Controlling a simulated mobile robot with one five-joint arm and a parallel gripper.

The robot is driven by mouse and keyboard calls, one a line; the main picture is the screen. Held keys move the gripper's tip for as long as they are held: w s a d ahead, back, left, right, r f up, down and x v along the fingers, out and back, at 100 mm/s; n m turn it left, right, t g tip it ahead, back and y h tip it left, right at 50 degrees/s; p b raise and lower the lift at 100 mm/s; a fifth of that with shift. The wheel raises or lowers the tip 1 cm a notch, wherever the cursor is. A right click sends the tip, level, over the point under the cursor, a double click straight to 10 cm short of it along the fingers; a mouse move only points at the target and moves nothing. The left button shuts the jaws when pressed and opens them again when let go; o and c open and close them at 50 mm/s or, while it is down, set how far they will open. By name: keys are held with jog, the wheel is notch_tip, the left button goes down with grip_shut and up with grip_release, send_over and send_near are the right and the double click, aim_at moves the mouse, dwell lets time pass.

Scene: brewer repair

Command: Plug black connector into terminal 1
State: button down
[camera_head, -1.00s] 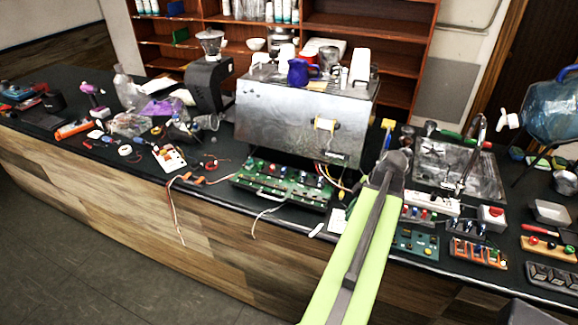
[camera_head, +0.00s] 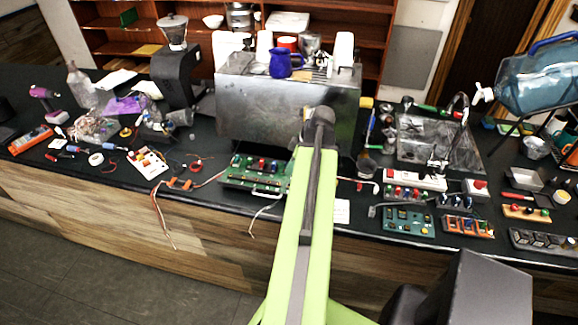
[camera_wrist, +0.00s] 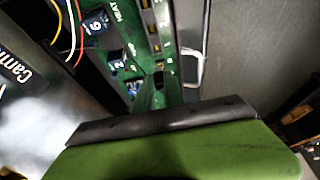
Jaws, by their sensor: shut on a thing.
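The green control board (camera_head: 232,184) lies on the counter in front of the metal brewer (camera_head: 255,105). My arm crosses its right part in the head view. In the wrist view the board (camera_wrist: 127,48) shows close up, with blue connectors (camera_wrist: 97,23) marked 6 and 2 and the word HEAT. Terminal 1 cannot be made out. My gripper (camera_wrist: 160,122), a green body with a dark front edge, fills the bottom of the wrist view. It is shut; what it holds is mostly hidden. A small black piece (camera_wrist: 159,98) shows just beyond its edge, perhaps the black connector.
Loose wires (camera_head: 160,218) hang over the counter's front edge. A grinder (camera_head: 174,75) stands left of the brewer, and a sink (camera_head: 440,140) lies to the right. Several small boards and a white power strip (camera_head: 415,180) crowd the counter right of my arm.

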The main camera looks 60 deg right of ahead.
jog(key=b, duration=0.4)
send_over(287, 185)
jog(key=s, duration=0.2)
jog(key=shift+w+d+f, duration=0.1)
jog(key=shift+w+f, duration=0.05)
jog(key=shift+f, duration=1.1)
jog(key=shift+w+d+f, duration=0.1)
jog(key=shift+f, duration=1.1)
jog(key=shift+f+b, duration=0.8)
jog(key=shift+b, duration=0.2)
jog(key=c, duration=1.3)
grip_release()
jog(key=shift+a, duration=0.1)
jog(key=shift+c, duration=0.2)
jog(key=shift+r, duration=0.1)
jog(key=p+v, duration=1.6)
jog(key=v, duration=0.1)
jog(key=shift+r, duration=0.2)
